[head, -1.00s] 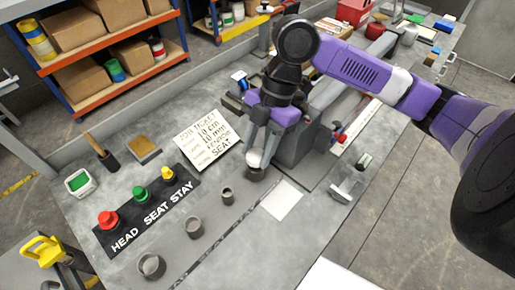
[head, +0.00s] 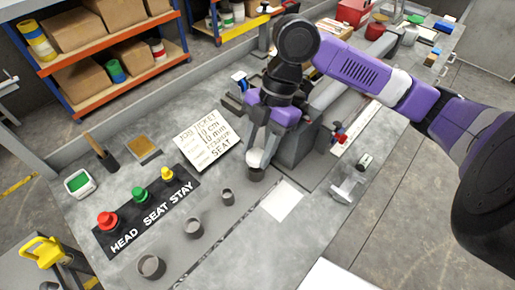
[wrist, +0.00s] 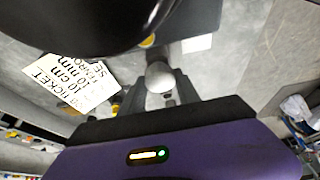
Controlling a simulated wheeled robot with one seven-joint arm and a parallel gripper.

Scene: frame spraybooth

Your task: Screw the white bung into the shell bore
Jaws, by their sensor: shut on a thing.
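My gripper (head: 258,157) points down over the bench, its fingers shut on the white bung (head: 255,159). The bung also shows as a pale rounded top between the fingers in the wrist view (wrist: 159,77). Directly below it is a short dark grey cylinder, the shell (head: 256,174), upright on the bench. The bung sits at the shell's mouth; I cannot tell how deep it is in the bore. The rest of the shell's mouth is hidden by the bung and fingers.
Several grey cups, such as the largest (head: 151,266), stand in a row to the left. Red (head: 107,219), green (head: 139,195) and yellow (head: 167,174) knobs stand on a black labelled strip (head: 150,213). A job ticket (head: 207,143) lies behind, and white paper (head: 282,201) lies right of the shell.

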